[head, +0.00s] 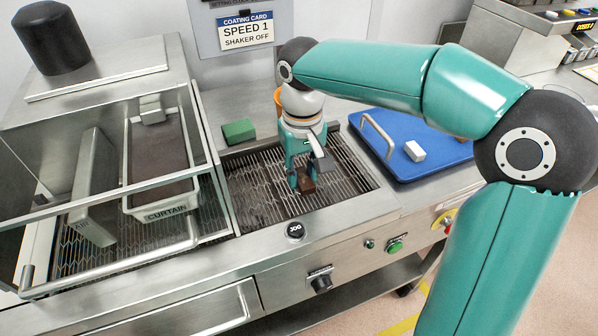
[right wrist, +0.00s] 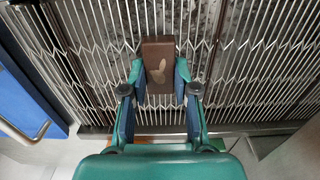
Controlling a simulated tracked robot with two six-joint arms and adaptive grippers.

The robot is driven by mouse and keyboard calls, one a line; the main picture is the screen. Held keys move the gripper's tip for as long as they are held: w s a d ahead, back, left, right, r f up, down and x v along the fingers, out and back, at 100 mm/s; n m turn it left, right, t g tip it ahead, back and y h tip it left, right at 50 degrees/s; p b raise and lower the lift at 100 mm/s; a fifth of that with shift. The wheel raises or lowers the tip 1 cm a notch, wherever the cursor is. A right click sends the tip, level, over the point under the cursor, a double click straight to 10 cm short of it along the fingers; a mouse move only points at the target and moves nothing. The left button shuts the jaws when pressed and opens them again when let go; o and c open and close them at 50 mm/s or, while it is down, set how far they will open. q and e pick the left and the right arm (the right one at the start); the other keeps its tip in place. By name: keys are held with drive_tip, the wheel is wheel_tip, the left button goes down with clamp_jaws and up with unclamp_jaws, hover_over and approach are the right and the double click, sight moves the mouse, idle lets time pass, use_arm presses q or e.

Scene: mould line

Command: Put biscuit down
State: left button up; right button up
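The biscuit (head: 307,186) is a dark brown block at the wire mesh belt (head: 252,197). In the right wrist view the biscuit (right wrist: 158,53) has a lighter leaf-shaped mark on its face. My right gripper (head: 302,180) points down over the belt. In the right wrist view my right gripper (right wrist: 160,76) has its fingertips against both sides of the biscuit's near end. The biscuit is at or just above the wires; I cannot tell whether it touches them. My left gripper is not in view.
A glass-covered coating section (head: 160,215) with a curtain trough (head: 158,160) stands left. A green block (head: 238,131) lies behind the belt. A blue tray (head: 432,168) with a handle and a white block (head: 414,151) is right. A JOG button (head: 295,231) is in front.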

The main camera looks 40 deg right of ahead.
sight(302, 177)
drive_tip(key=o, duration=0.3)
wheel_tip(302, 177, up, 12)
drive_tip(key=p, duration=0.2)
drive_tip(key=shift+r+p, duration=0.15)
drive_tip(key=shift+p, duration=0.15)
idle(0.6)
